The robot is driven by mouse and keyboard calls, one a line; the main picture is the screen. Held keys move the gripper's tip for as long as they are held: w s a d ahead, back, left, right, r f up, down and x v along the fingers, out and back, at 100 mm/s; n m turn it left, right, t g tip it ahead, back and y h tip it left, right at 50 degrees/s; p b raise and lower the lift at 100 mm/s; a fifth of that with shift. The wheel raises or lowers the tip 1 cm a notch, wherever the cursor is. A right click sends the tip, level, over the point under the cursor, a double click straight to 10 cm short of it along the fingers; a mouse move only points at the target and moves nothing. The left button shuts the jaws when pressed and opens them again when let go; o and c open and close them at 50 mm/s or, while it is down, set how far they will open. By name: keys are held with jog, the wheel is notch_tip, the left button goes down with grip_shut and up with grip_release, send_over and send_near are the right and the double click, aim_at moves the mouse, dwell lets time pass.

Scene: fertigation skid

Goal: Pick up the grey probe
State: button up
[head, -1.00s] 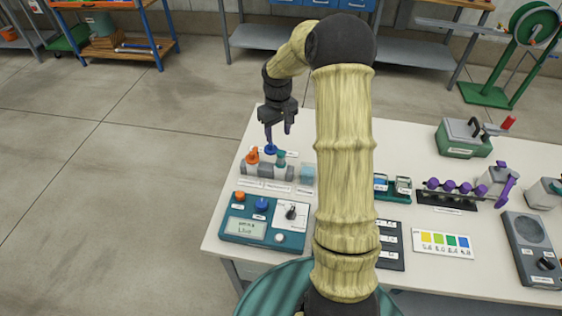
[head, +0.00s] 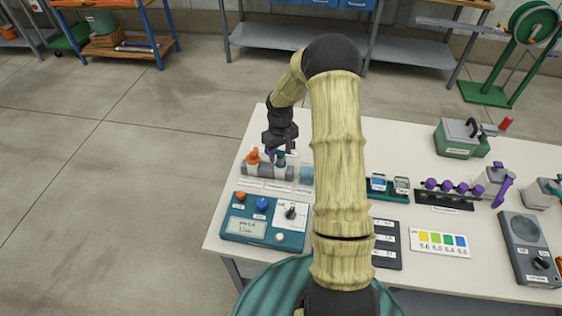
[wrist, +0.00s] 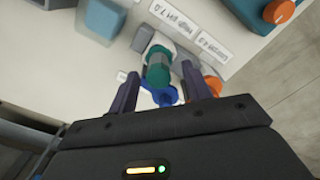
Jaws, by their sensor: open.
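A rack (head: 270,171) near the table's left end holds a probe with an orange cap (head: 253,157) and one with a teal cap (head: 280,160). A blue-capped piece (head: 268,153) stands just behind, partly hidden by my gripper (head: 279,149). In the wrist view, the teal cap (wrist: 158,68) lies between the open fingers of my gripper (wrist: 160,68), apart from both as far as I can tell. The blue piece (wrist: 160,97) is beyond it, the orange cap (wrist: 213,84) beside the right finger. I cannot pick out a clearly grey probe.
A pale blue block (head: 306,174) stands right of the rack. A teal meter (head: 264,221) with knobs lies in front. Purple-capped vials (head: 447,187) and a green box (head: 460,140) are farther right. My arm hides part of the table's middle.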

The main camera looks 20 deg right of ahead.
jog(key=shift+f, duration=1.45)
jog(key=c, duration=0.9)
jog(key=shift+d+r, duration=0.1)
jog(key=shift+r, duration=0.2)
notch_tip(320, 180, up, 10)
jog(key=shift+s+f+b, duration=0.1)
jog(key=shift+f+b, duration=0.15)
jog(key=shift+b, duration=0.5)
jog(key=shift+w, duration=0.2)
